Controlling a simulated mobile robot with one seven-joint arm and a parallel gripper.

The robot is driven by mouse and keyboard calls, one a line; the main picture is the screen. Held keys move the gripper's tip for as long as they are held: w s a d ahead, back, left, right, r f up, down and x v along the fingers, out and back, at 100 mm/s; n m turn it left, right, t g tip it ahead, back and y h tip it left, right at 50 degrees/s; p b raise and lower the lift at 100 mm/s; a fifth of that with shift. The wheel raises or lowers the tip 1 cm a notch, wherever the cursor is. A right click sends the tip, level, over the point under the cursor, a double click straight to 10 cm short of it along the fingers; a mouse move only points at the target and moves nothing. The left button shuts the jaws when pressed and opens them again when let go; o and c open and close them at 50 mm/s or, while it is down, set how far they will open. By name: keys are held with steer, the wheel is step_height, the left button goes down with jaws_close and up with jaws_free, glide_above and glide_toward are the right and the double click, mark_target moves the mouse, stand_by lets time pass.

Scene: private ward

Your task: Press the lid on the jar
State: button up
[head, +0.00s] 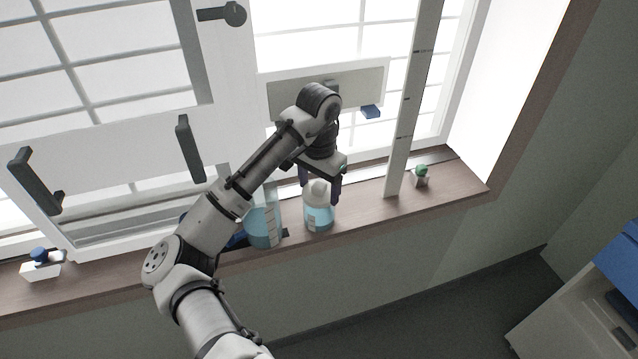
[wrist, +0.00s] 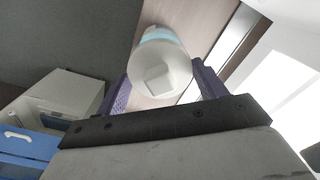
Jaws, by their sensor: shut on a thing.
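The jar (head: 318,219) is clear with pale blue contents and stands upright on the brown window sill. A white lid (head: 317,189) is at its top; I cannot tell whether it is fully seated. My gripper (head: 320,193) comes down from above, with its purple fingers on either side of the lid, shut on it. In the wrist view the round white lid (wrist: 161,80) with its square knob lies between the fingers (wrist: 163,88). A pale blue band of the jar (wrist: 160,35) shows beyond it.
A larger clear container with blue contents (head: 264,226) stands close to the left, partly behind my arm. A small block with a green knob (head: 421,172) is on the right sill. A block with a blue knob (head: 40,260) is far left. Window frames rise behind.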

steer(key=shift+f, duration=0.6)
steer(key=o, duration=1.2)
step_height(320, 180, up, 18)
steer(key=p, duration=0.4)
steer(key=shift+f, duration=0.1)
